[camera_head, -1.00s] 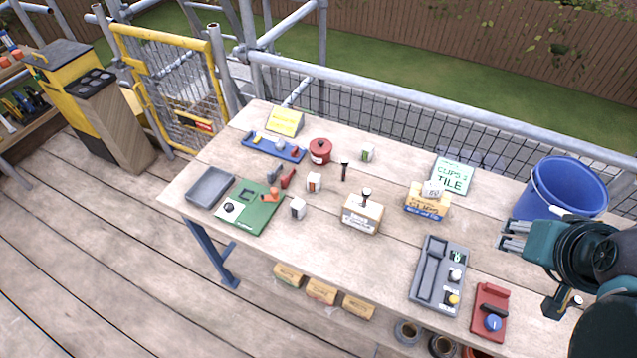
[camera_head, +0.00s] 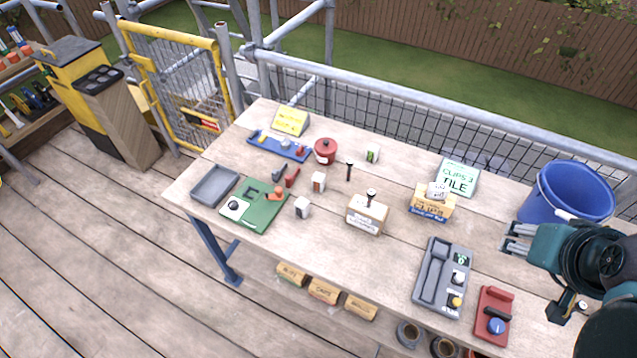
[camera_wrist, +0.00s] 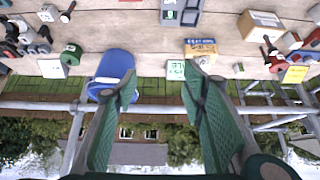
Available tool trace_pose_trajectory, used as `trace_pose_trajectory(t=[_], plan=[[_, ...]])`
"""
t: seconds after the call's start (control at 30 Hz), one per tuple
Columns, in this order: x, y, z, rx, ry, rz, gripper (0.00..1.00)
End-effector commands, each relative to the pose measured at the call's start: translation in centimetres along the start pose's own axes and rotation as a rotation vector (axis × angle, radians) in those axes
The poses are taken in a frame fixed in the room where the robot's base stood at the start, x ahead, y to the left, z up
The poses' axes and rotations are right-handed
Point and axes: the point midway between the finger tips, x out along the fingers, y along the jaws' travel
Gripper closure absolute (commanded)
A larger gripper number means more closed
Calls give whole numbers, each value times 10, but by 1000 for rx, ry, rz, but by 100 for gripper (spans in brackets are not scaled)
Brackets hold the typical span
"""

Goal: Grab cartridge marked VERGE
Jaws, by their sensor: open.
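Small pale block-shaped cartridges lie on the workbench; I cannot read VERGE on any. One with an orange-brown mark (camera_head: 318,182) stands mid-left, a plain-looking one (camera_head: 302,207) in front of it, and one with a green mark (camera_head: 372,154) farther back. Another small pale block (camera_head: 437,190) sits on the yellow-and-blue clips box (camera_head: 431,208). My gripper (camera_head: 514,238) is at the right, above the bench near the blue bucket, apart from all of these. In the wrist view my gripper (camera_wrist: 160,78) has its green fingers spread with nothing held between them.
The blue bucket (camera_head: 566,193) stands at the back right. A green clips-and-tile sign (camera_head: 458,178), wooden box (camera_head: 367,214), grey tray (camera_head: 443,278), red block tool (camera_head: 494,316), green board (camera_head: 262,213) and red pot (camera_head: 325,150) occupy the bench. Bare wood lies between them.

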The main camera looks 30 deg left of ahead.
Motion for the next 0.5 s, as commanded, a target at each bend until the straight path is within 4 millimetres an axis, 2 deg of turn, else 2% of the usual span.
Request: trace_pose_trajectory(t=[0.27,0.5], plan=[[1,-5,-6,-22,-8,-7,59],[8,-22,-24,-100,-39,-30,59]])
